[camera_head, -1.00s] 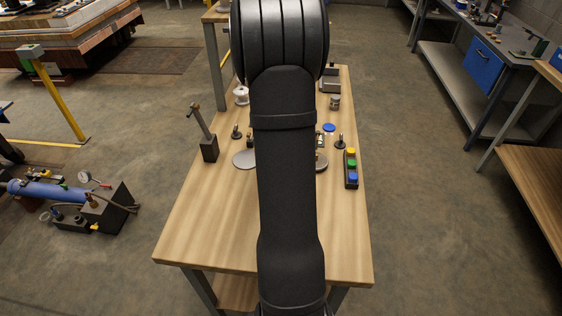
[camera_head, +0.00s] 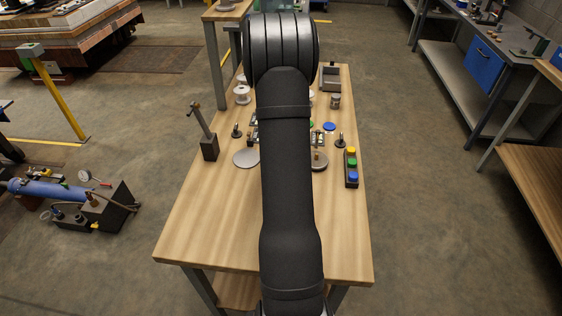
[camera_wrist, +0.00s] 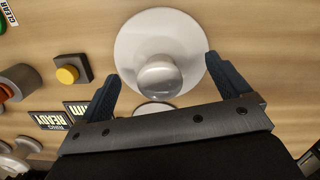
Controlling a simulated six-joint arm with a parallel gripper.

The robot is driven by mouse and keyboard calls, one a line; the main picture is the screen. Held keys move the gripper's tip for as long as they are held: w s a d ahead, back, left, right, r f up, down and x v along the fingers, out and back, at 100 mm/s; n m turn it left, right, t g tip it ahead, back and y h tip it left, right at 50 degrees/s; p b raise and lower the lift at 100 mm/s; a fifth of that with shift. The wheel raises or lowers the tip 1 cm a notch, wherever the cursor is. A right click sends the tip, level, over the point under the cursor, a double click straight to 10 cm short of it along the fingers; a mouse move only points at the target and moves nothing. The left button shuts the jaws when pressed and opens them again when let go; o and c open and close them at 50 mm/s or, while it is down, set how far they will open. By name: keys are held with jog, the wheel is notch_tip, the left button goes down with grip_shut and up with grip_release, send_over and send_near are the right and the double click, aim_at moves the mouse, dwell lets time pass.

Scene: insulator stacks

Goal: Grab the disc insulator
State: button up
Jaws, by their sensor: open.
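In the wrist view a white disc insulator (camera_wrist: 135,32) with a wide flat disc and a glossy rounded cap lies on the wooden table. My gripper (camera_wrist: 163,66) is open and empty. In the head view my arm hides my gripper and the middle of the table.
On the table (camera_head: 210,225) are a lever on a dark block (camera_head: 209,147), a grey disc (camera_head: 246,158), a white spool (camera_head: 242,94), a grey bin (camera_head: 330,77) and a button box (camera_head: 351,166). A yellow button (camera_wrist: 68,74) and a READY plate (camera_wrist: 57,120) lie left. The table's front is clear.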

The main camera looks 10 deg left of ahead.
jog(key=shift+f, duration=0.6)
